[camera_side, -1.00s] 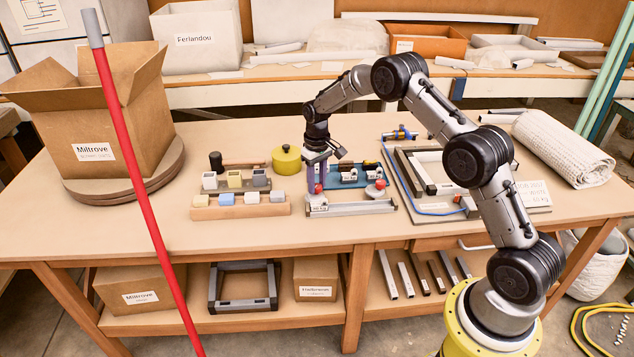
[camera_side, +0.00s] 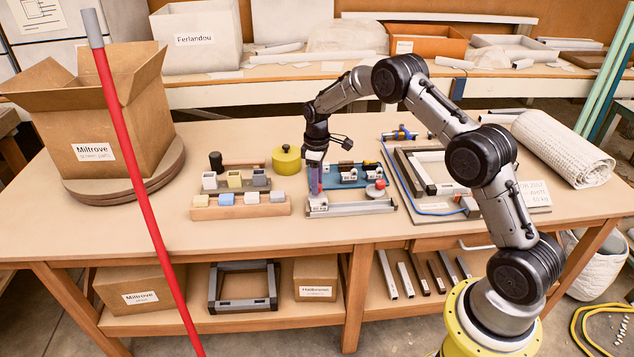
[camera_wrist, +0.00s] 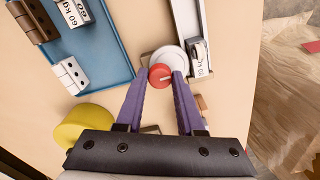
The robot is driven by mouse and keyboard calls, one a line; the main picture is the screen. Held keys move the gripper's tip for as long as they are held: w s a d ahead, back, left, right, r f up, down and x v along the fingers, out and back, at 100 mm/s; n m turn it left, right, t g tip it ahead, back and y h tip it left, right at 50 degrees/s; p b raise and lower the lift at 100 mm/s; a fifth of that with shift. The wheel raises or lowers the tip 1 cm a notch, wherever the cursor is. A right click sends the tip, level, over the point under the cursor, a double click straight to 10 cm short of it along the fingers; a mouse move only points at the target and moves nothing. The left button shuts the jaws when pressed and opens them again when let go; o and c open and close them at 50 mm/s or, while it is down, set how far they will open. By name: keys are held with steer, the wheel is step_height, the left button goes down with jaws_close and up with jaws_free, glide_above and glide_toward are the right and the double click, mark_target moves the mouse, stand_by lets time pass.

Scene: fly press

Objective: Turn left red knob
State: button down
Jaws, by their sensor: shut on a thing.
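The left red knob (camera_wrist: 159,75) is a small round knob with a white mark, on a round white base (camera_wrist: 168,58) at the end of a grey rail (camera_wrist: 184,22). My gripper (camera_wrist: 166,75) points down with its purple fingers on either side of the knob, shut on it. The right red knob (camera_side: 380,184) stands free near the rail's other end.
A blue tray (camera_wrist: 92,50) with several small labelled blocks lies close behind the rail. A yellow round pot (camera_side: 286,160) and a wooden rack (camera_side: 240,211) of coloured blocks stand to the left. A framed board (camera_side: 420,214) lies to the right. The table front is clear.

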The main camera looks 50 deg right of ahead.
steer(key=shift+r, duration=0.1)
steer(key=c, duration=0.5)
jaws_free()
step_height(320, 180, up, 14)
steer(key=shift+f, duration=0.1)
stand_by(0.4)
